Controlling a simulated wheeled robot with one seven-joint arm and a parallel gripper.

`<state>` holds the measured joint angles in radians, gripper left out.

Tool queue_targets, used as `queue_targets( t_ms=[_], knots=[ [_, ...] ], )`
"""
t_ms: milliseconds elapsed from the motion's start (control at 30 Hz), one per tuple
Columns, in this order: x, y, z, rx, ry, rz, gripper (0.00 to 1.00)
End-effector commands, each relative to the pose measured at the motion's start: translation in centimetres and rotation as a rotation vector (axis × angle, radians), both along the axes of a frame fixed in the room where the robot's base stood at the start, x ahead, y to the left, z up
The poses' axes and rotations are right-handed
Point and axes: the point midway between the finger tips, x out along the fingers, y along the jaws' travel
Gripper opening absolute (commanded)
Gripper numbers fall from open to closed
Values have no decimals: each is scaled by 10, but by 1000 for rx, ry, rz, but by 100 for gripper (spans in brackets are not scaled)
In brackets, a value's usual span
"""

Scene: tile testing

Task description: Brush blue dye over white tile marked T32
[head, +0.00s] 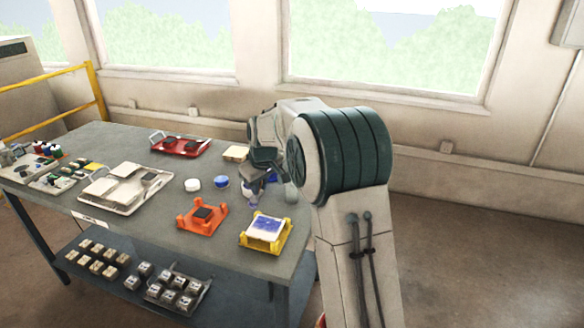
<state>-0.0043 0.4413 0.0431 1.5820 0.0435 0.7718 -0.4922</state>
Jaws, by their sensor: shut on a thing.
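A white tile (266,228) with a blue patch over much of its top sits in a yellow holder (246,241) near the table's front right corner. I cannot read a mark on it. My gripper (255,184) is above the table, behind the yellow holder and apart from the tile. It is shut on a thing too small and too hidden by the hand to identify. A small bluish-white item (252,200) shows just below the fingers; I cannot tell whether it is held or stands on the table. A clear glass jar (291,192) stands right of the gripper.
An orange holder (187,221) with a dark tile is left of the yellow one. A blue lid (221,182) and a white lid (193,184) lie behind it. The lower shelf holds small blocks.

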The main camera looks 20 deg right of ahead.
Motion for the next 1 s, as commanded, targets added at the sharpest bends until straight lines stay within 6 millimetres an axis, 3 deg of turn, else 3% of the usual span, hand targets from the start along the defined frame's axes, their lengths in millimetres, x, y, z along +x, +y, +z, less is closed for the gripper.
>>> queue_targets(
  t_ms=[100,300,1000],
  knots=[
    [0,0,14,0,-2,0,0],
    [0,0,23,0,0,1,0],
    [0,1,24,0,-1,1,0]
  ],
)
